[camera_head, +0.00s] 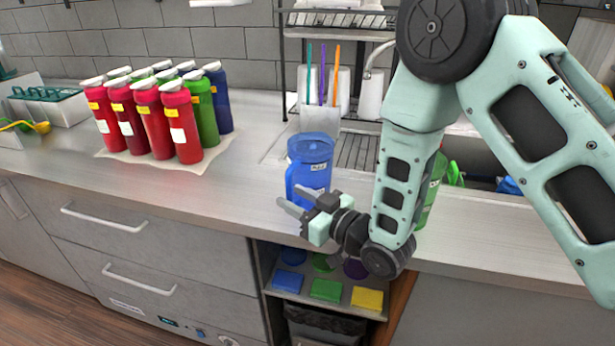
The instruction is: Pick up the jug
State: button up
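A blue jug (309,165) with a small label stands upright on the counter near its front edge, at the middle of the view. My gripper (288,199) is just in front of the jug's lower part, at the counter's front edge. Its two fingers are spread apart and point left. I see nothing between them. The gripper overlaps the jug's lower right side in the picture, and I cannot tell whether they touch. The jug's base is partly hidden by the fingers.
Several red, green and blue bottles (155,115) stand on a mat to the left. A green bottle (432,190) stands partly behind my arm. The counter (235,185) between bottles and jug is clear.

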jog(key=x, duration=0.1)
jog(key=p+x, duration=0.1)
jog(key=x, duration=0.1)
jog(key=shift+w+a+r+p, duration=0.2)
jog(key=shift+w+r+p, duration=0.1)
jog(key=shift+w+p, duration=0.1)
jog(key=shift+w+a+f, duration=0.1)
jog(key=shift+w+a, duration=0.1)
jog(key=shift+c, duration=0.2)
grip_shut()
